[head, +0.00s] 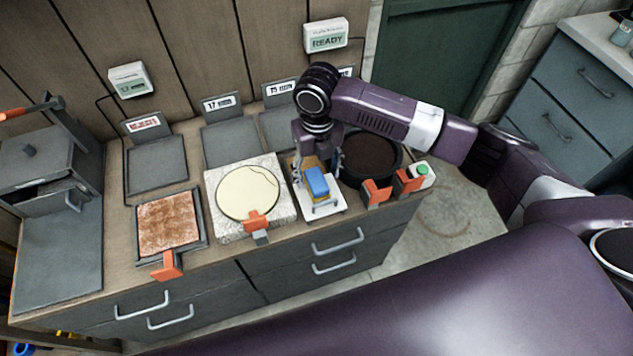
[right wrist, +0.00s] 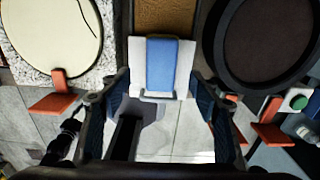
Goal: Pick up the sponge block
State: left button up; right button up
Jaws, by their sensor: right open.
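The sponge block (head: 317,182) is blue on top with a yellow lower part in the head view. It rests on a small white plate (head: 324,209) near the front edge of the counter. In the right wrist view the blue block (right wrist: 162,65) lies ahead, between the lines of the two fingers. My right gripper (head: 317,168) is over the block from above and behind it. In the right wrist view its fingers (right wrist: 160,97) are spread wide with nothing between them. Contact with the block cannot be made out. My left gripper is not in view.
A pale round disc on a speckled slab (head: 284,221) stands left of the block. A dark round pan (head: 371,160) stands close on its right. Orange clamps (head: 376,191) and a green button (head: 422,170) line the front edge. Drawer handles (head: 338,241) stick out below.

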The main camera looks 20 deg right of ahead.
aim_at(318, 182)
notch_tip(318, 182, down, 4)
jog(key=shift+f+p, duration=0.25)
jog(key=shift+p, duration=0.25)
jog(key=shift+c, duration=0.4)
jog(key=c, duration=1.3)
jog(key=shift+r, duration=0.1)
notch_tip(318, 182, up, 20)
jog(key=b, duration=0.2)
